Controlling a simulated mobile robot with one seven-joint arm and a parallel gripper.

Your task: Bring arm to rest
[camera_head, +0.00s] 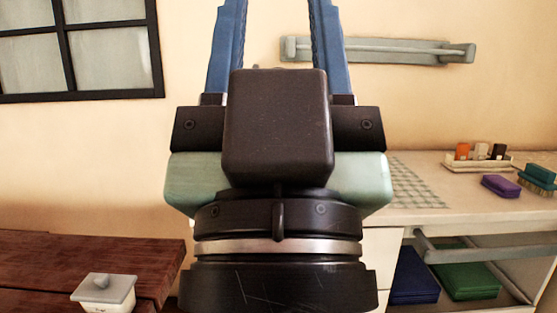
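My gripper (278,20) fills the middle of the head view, in front of the wall, with its two long blue fingers pointing up. The black and pale green gripper body and my wrist hide part of the counter and the wall behind.
A red-brown wooden table (140,250) at lower left bears a lidded white box (104,292). At right, a counter (440,222) holds a checkered cloth (415,185), a small rack (480,165), a purple block (500,186) and brushes (538,178). A towel rail (380,50) hangs above.

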